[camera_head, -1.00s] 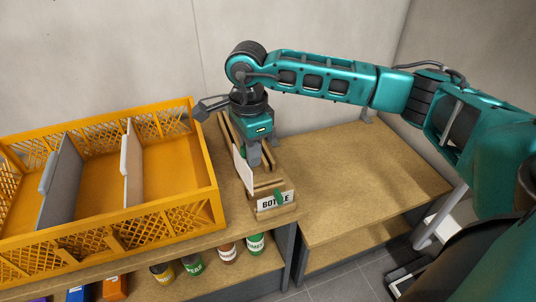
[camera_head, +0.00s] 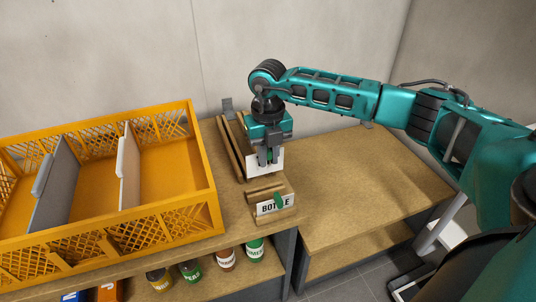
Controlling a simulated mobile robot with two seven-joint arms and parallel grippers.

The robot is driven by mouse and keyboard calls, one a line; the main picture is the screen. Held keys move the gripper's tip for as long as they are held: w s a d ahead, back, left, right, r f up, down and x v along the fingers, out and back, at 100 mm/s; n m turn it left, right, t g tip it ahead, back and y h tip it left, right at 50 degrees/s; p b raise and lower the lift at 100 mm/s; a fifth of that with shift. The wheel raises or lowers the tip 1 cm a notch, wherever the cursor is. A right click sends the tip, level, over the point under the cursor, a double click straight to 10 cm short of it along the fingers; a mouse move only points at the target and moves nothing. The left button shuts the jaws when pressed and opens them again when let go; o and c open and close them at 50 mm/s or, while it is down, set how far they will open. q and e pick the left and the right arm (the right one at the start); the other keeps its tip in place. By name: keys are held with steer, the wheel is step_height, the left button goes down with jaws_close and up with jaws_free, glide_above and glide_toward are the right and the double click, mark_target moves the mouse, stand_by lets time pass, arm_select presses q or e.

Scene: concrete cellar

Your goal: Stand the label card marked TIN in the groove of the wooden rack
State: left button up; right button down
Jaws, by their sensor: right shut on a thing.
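My right gripper (camera_head: 268,160) points down and is shut on a white card (camera_head: 278,161). I cannot read any marking on the card. The card is upright, its broad face toward me, partly hidden behind the gripper fingers. Whether the held card touches the rack or sits in a groove, I cannot tell. My left gripper is not in view.
A long slatted wooden piece (camera_head: 229,143) lies left of the gripper. A yellow crate (camera_head: 216,205) with upright dividers stands left on the bench. Several labelled jars (camera_head: 226,259) stand on the shelf below. The lower table (camera_head: 350,185) at right is clear.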

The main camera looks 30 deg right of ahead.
mark_target(268, 169)
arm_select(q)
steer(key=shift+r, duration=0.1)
arm_select(e)
steer(key=shift+f+b, duration=1.25)
steer(key=shift+f, duration=0.55)
steer(key=shift+f+b, duration=0.3)
steer(key=shift+f, duration=0.4)
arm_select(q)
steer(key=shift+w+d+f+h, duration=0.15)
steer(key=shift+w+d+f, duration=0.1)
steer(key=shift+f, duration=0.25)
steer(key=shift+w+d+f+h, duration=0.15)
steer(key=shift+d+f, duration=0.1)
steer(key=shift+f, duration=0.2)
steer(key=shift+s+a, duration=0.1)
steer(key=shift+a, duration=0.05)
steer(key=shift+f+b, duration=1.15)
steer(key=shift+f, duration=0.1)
arm_select(e)
steer(key=shift+f, duration=1.95)
